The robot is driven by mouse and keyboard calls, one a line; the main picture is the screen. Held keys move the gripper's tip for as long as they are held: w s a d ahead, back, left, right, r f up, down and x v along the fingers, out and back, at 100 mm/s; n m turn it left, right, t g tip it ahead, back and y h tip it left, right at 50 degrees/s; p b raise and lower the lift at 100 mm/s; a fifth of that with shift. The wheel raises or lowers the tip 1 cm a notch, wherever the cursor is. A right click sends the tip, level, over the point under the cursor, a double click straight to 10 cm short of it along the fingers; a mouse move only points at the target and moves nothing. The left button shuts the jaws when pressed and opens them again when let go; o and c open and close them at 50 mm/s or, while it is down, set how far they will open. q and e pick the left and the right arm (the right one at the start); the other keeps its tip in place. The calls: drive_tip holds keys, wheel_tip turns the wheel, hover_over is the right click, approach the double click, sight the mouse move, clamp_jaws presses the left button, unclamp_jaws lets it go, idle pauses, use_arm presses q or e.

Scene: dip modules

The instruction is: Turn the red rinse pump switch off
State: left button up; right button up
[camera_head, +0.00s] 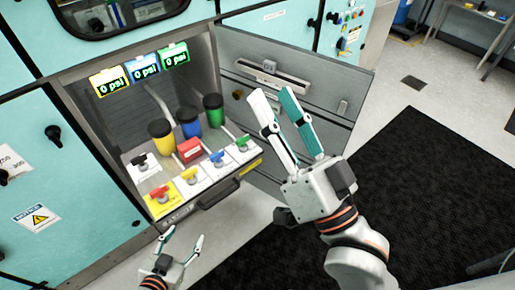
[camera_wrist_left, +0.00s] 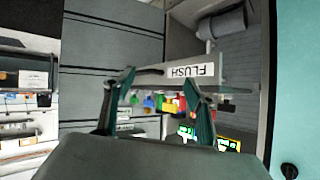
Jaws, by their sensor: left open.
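A pull-out panel (camera_head: 205,184) in the open cabinet carries several coloured handles. A red handle (camera_head: 162,193) is at its front left, and a red block (camera_head: 190,150) stands behind the front row; I cannot tell which is the rinse pump switch or read its setting. My left gripper (camera_head: 184,240) is open and empty, below and in front of the panel. In the left wrist view its fingers (camera_wrist_left: 160,92) are apart, with a red item (camera_wrist_left: 171,107) beyond them. My right gripper (camera_head: 275,95) is open and empty, right of the panel before the cabinet door.
Yellow, blue and green containers (camera_head: 188,121) stand behind the handles, below displays (camera_head: 141,70) reading 0 psi. The open grey door (camera_head: 330,85) bounds the right side. A bar labelled FLUSH (camera_wrist_left: 188,72) crosses the left wrist view. A black mat (camera_head: 430,190) covers the floor at right.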

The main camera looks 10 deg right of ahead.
use_arm(q)
drive_tip(key=w+d+r+m+t+h, duration=0.1)
drive_tip(key=w+d+r+m+h, duration=0.2)
drive_tip(key=d+r, duration=0.4)
drive_tip(key=w+d+r+m+h, duration=0.4)
drive_tip(key=d+r+m, duration=0.1)
drive_tip(key=d+r, duration=0.3)
drive_tip(key=w+d+r+m+t+h, duration=0.1)
drive_tip(key=w+d+r+m+h, duration=0.3)
drive_tip(key=d+r, duration=0.3)
drive_tip(key=shift+d+r+m+t, duration=0.15)
drive_tip(key=shift+r+m+t, duration=0.25)
drive_tip(key=shift+r, duration=0.9)
use_arm(e)
drive_tip(key=shift+a+f, duration=0.1)
